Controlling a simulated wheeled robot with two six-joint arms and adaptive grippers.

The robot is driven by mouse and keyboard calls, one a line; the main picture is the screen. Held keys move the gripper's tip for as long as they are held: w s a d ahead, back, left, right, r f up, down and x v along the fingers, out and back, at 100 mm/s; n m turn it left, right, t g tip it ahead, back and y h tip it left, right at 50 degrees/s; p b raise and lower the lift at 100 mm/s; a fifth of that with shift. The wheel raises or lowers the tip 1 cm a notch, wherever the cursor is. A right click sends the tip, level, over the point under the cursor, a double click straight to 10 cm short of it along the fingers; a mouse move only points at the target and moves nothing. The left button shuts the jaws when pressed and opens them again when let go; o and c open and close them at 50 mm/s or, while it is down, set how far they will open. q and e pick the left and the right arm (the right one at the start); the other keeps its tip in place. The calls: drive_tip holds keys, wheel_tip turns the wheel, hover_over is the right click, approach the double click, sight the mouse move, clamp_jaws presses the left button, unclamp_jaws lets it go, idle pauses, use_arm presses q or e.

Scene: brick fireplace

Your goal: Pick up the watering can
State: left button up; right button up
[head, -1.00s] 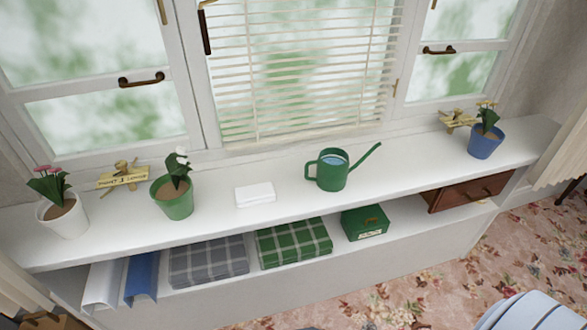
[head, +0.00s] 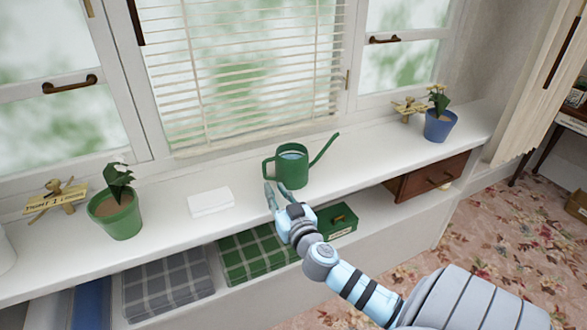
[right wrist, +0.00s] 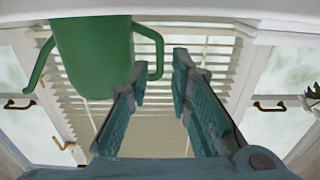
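The green watering can (head: 292,170) stands upright on the white windowsill, its handle to the left and its spout up to the right. Water shows in its open top. My right gripper (head: 276,192) is at the sill's front edge, just in front of the can's handle side, with its fingers pointing toward the window. In the right wrist view, which looks upside down, the gripper (right wrist: 160,68) is open, with a clear gap between its fingers. The can (right wrist: 92,55) is at upper left there, its handle near the fingertips. I cannot tell whether they touch. My left gripper is out of view.
A white stack (head: 210,202) lies left of the can. A green potted plant (head: 116,215) stands farther left, a blue pot (head: 439,125) to the right. The shelf below holds folded plaid blankets (head: 258,252) and a green box (head: 341,221).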

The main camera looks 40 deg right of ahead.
sight(266, 177)
drive_tip(key=x, duration=0.6)
drive_tip(key=f+x, duration=0.1)
drive_tip(key=x, duration=0.2)
drive_tip(key=shift+s+r, duration=0.1)
drive_tip(key=shift+s, duration=0.05)
clamp_jaws()
